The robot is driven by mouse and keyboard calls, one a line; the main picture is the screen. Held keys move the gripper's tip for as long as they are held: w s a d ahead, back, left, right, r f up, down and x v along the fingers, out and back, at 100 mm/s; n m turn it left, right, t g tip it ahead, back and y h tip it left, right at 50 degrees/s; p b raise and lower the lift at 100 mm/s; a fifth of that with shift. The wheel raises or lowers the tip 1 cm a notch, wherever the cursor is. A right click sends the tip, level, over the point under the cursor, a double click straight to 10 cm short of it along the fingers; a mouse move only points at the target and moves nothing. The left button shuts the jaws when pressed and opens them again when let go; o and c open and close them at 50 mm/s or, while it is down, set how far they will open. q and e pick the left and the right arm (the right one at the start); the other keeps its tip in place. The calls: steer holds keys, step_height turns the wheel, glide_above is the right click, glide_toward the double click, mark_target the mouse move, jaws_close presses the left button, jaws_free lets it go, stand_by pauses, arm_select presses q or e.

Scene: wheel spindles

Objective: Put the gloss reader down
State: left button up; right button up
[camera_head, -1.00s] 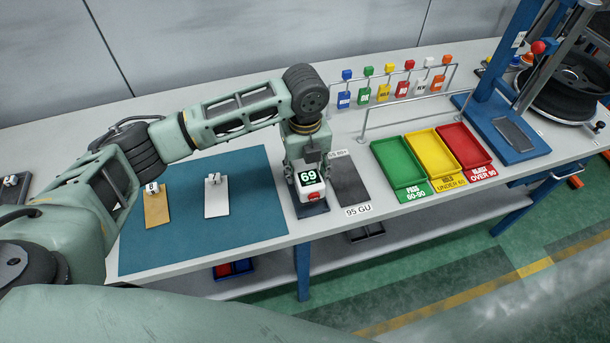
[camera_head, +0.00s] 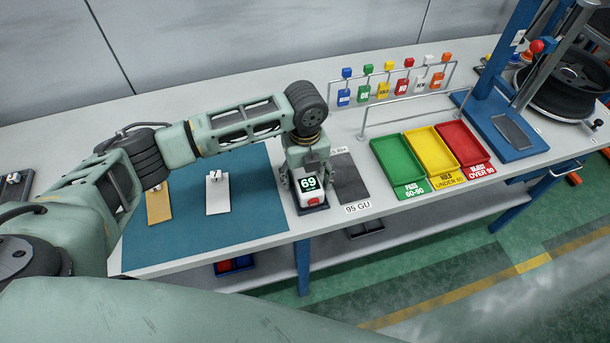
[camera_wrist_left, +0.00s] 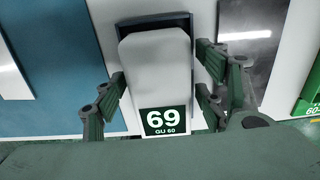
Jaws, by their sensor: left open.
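The gloss reader (camera_head: 308,186) is a white block with a dark green display reading 69 and a red part at its front. It sits upright on a dark blue pad (camera_head: 317,208) at the bench's front edge. In the left wrist view the gloss reader (camera_wrist_left: 158,75) shows from above, with "69" and "GU 60" on its display. My left gripper (camera_head: 305,172) is over it, and its open fingers (camera_wrist_left: 160,100) stand on both sides of the reader. A gap shows on the left finger's side; contact on the right is unclear. My right gripper is not in view.
A grey plate (camera_head: 350,182) labelled 95 GU lies just right of the reader. Green (camera_head: 397,164), yellow (camera_head: 432,155) and red (camera_head: 465,145) trays stand further right. A teal mat (camera_head: 240,215) with sample plates lies left. A rack of coloured tags (camera_head: 393,88) stands behind.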

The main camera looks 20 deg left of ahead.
arm_select(q)
steer(key=shift+r, duration=0.1)
step_height(320, 180, up, 11)
steer(key=b, duration=0.3)
steer(key=shift+r, duration=0.6)
steer(key=shift+f, duration=0.1)
